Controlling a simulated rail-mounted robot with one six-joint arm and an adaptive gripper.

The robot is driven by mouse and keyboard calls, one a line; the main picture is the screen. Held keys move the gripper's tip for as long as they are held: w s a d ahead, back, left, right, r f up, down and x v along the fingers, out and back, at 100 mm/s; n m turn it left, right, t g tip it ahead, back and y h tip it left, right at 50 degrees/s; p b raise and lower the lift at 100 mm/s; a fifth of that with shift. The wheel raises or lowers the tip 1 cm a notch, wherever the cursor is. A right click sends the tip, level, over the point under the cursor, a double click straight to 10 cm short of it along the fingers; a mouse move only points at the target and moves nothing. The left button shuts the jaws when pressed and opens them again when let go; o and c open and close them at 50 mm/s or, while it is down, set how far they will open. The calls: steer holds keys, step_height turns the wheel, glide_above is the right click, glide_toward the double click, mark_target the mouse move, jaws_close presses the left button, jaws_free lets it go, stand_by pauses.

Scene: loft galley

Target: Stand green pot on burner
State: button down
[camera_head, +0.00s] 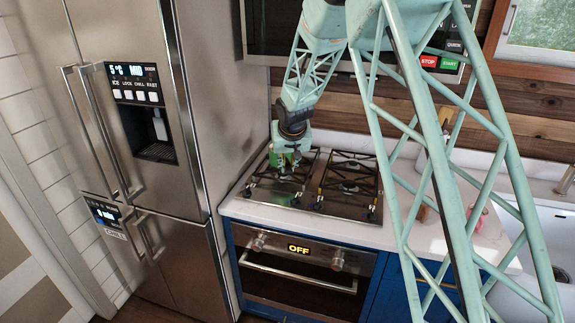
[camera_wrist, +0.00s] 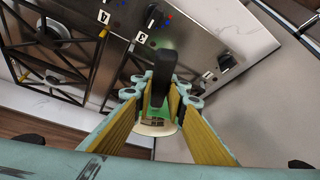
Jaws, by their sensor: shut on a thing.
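My gripper (camera_head: 288,165) is low over the left side of the cooktop in the head view. Green patches of the pot (camera_head: 280,160) show around the fingers there, and most of it is hidden. In the wrist view, my gripper (camera_wrist: 165,92) is shut on the green pot by a black handle (camera_wrist: 160,76) between its yellow pads. Only a little green shows below the handle. The cooktop burners (camera_head: 349,186) have black grates. I cannot tell whether the pot touches a grate.
Cooktop knobs (camera_wrist: 229,62) with number labels sit near the gripper in the wrist view. A steel fridge (camera_head: 190,120) stands close on the left. A microwave (camera_head: 430,62) hangs above, and a sink (camera_head: 535,235) is at the right. An oven (camera_head: 300,278) reads OFF.

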steer(key=shift+f+b, duration=0.85)
steer(key=shift+f, duration=0.85)
steer(key=shift+f+b, duration=0.3)
steer(key=shift+b, duration=0.05)
steer(key=c, duration=2.5)
jaws_free()
steer(key=shift+s+r, duration=0.1)
steer(key=shift+v, duration=5.9)
